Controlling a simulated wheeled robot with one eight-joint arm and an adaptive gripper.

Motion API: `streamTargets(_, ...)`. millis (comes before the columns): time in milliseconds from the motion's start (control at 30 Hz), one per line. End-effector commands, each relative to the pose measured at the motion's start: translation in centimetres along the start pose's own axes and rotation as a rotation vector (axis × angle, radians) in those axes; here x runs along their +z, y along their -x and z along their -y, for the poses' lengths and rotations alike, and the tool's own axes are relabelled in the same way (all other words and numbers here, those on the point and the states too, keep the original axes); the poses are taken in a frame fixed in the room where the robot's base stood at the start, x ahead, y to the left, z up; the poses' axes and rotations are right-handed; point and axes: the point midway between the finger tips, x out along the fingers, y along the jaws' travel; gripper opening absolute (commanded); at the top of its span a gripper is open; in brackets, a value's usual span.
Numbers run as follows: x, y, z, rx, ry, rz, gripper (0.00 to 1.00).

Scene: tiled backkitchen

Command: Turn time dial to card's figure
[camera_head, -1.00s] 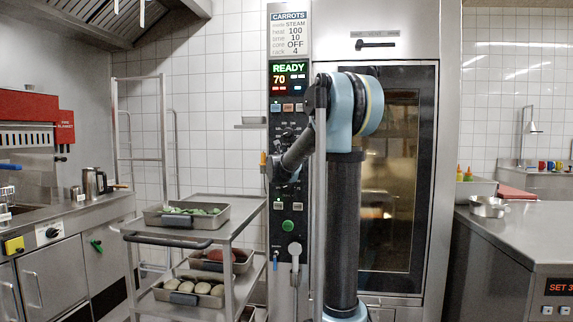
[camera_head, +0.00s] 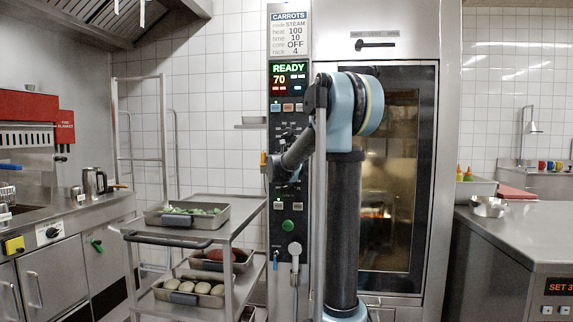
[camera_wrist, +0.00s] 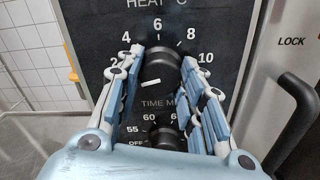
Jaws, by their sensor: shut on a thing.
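The card (camera_head: 291,33) at the top of the oven's control panel reads CARROTS, mode STEAM, heat 100, time 10, core OFF, rack 4. In the wrist view the black time dial (camera_wrist: 161,66) has figures 2, 4, 6, 8 and 10 showing around it. Its white pointer mark points left and slightly down, below the 2. My gripper (camera_wrist: 163,62) is shut on this dial, with a finger on each side. In the head view my gripper (camera_head: 275,168) is at the panel, and my arm hides part of the dials.
A lower dial (camera_wrist: 165,138) marked OFF, 55, 60 sits close under my fingers. The oven door handle (camera_wrist: 297,97) stands out at the right. A trolley (camera_head: 243,222) with trays stands left of the panel, and a steel counter (camera_head: 520,228) is at the right.

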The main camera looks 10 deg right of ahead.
Motion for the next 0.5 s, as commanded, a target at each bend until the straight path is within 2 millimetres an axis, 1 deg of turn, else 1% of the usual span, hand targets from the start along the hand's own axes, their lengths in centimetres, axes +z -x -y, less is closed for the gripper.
streamTargets(500, 0.09, -0.19, -0.11, 0.001, -0.488, 0.0, 0.12)
